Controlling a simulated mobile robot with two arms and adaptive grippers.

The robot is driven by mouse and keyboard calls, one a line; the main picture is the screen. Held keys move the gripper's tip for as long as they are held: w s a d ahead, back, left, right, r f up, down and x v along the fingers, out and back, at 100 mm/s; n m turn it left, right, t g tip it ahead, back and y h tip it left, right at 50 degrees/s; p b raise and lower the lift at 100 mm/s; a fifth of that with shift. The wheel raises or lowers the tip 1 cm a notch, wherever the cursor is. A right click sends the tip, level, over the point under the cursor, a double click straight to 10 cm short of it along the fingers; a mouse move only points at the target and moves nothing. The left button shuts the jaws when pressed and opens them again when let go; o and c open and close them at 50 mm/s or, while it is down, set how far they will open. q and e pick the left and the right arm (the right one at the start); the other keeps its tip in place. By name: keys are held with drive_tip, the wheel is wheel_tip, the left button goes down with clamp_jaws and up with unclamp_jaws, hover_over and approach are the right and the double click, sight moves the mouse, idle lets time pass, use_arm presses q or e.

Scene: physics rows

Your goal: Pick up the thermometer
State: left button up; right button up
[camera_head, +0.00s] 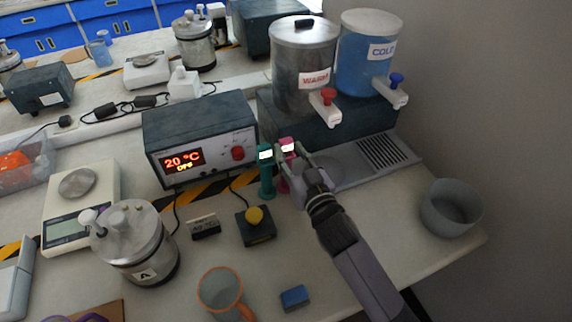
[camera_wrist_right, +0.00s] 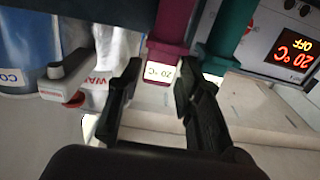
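Two slim handheld devices with small lit displays stand upright side by side in front of the dispenser unit: a teal one (camera_head: 267,182) and a pink one (camera_head: 287,142). In the right wrist view the pink one (camera_wrist_right: 174,28) shows "20 °C" upside down, like a thermometer; the teal one (camera_wrist_right: 232,30) is to its right. My right gripper (camera_head: 294,160) is open at the pink device and partly covers it in the head view. In the wrist view, the fingers (camera_wrist_right: 158,82) stand either side of its display, with small gaps visible. My left gripper is not in view.
A control box (camera_head: 200,135) reading 20 °C stands left of the devices. Behind are WARM (camera_head: 302,60) and COLD (camera_head: 366,60) tanks with taps. A button box (camera_head: 256,232), orange-rimmed cup (camera_head: 220,290), blue block (camera_head: 295,297) and grey bowl (camera_head: 451,212) are nearby.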

drive_tip(key=shift+x, duration=1)
drive_tip(key=shift+s, duration=0.1)
drive_tip(key=c, duration=0.7)
drive_tip(key=shift+r, duration=0.1)
